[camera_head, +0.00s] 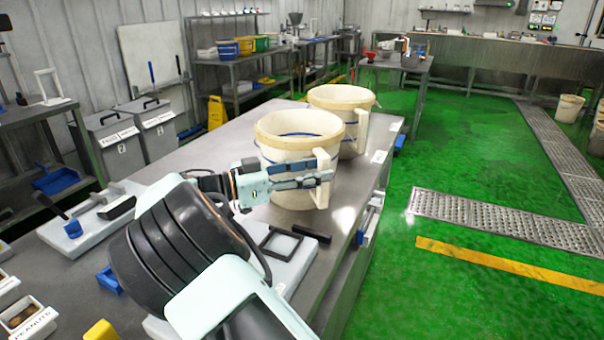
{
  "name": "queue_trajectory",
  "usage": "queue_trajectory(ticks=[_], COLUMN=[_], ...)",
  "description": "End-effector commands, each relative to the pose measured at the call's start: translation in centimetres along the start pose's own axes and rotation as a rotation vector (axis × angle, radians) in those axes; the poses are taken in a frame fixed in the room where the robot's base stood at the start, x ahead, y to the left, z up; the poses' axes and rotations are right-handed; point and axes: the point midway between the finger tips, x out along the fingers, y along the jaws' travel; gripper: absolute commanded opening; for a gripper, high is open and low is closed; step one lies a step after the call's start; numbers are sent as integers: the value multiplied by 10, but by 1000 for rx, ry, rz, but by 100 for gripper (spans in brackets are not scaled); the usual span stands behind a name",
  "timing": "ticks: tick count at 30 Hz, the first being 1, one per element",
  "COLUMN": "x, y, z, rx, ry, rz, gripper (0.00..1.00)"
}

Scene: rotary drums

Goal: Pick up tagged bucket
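Two cream buckets with side handles stand upright on the metal table (190,160). The nearer bucket (292,140) has a blue line inside near its rim; the farther bucket (352,100) stands behind it to the right. I cannot make out a tag on either. My gripper (325,172) is at the nearer bucket's right-hand handle (322,196). One finger crosses in front of the handle, and the other seems to pass behind it. I cannot tell whether they press on it. My arm hides part of the nearer bucket's lower left side.
A pale board (85,225) with tools lies at the table's left, and a black frame (280,240) lies below the gripper. Labelled grey bins (110,145) stand beyond the table. The green floor (460,150) at right is mostly clear.

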Motion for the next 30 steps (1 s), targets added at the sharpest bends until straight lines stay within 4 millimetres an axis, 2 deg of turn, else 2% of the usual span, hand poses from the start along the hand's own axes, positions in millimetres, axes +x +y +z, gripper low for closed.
queue_trajectory(ticks=[1, 4, 11, 21, 30], x=[10, 21, 24, 24, 24], y=[0, 0, 0, 0, 0], z=[0, 0, 0, 0, 0], rx=[-1, -1, -1, -1, -1], ry=[-1, 0, 0, 0, 0], rz=[4, 1, 0, 0, 0], gripper=[36, 36, 36, 0, 0])
